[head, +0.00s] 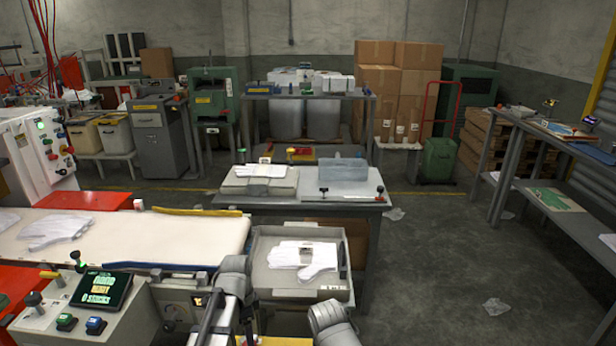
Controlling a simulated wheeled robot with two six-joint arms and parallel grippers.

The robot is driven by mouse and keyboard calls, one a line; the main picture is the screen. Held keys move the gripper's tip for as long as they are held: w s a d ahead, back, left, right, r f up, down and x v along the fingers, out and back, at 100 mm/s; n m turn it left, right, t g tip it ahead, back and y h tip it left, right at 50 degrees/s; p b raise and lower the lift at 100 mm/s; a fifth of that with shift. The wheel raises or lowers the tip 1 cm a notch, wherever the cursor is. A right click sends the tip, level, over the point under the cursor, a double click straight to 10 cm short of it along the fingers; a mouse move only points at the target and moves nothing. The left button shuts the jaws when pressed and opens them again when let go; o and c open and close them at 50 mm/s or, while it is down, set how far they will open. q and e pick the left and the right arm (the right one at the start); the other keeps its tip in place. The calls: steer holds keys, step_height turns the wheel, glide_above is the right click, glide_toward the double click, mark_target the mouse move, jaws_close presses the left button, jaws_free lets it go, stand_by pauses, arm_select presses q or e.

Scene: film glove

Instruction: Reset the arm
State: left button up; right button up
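Two grey arm parts of mine show at the bottom edge of the head view, one left of the grey tray and one below it. They look like rounded joints and links. I see no fingertips of either gripper, so neither gripper can be judged. White gloves (303,257) lie in the grey tray (264,247), in front of the arms. Another white glove (54,230) lies flat on the white conveyor belt (160,232) at left.
A control panel (70,318) with a green-lit display stands at lower left. A grey table (385,196) behind the tray holds a stack of white gloves (262,171) and a clear upright plate (343,169). A shelved bench (522,188) stands at right. The floor (440,270) between is mostly open.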

arm_select(q)
step_height(320, 180, up, 2)
steer(key=shift+r+p, duration=0.1)
steer(key=shift+p, duration=0.6)
step_height(320, 180, down, 8)
steer(key=b, duration=0.8)
steer(key=shift+f, duration=0.25)
steer(key=shift+r+n, duration=0.3)
steer(key=shift+n, duration=0.2)
steer(key=n, duration=0.5)
steer(key=shift+n, duration=0.4)
steer(key=n, duration=0.4)
steer(key=shift+n, duration=0.4)
steer(key=n, duration=0.5)
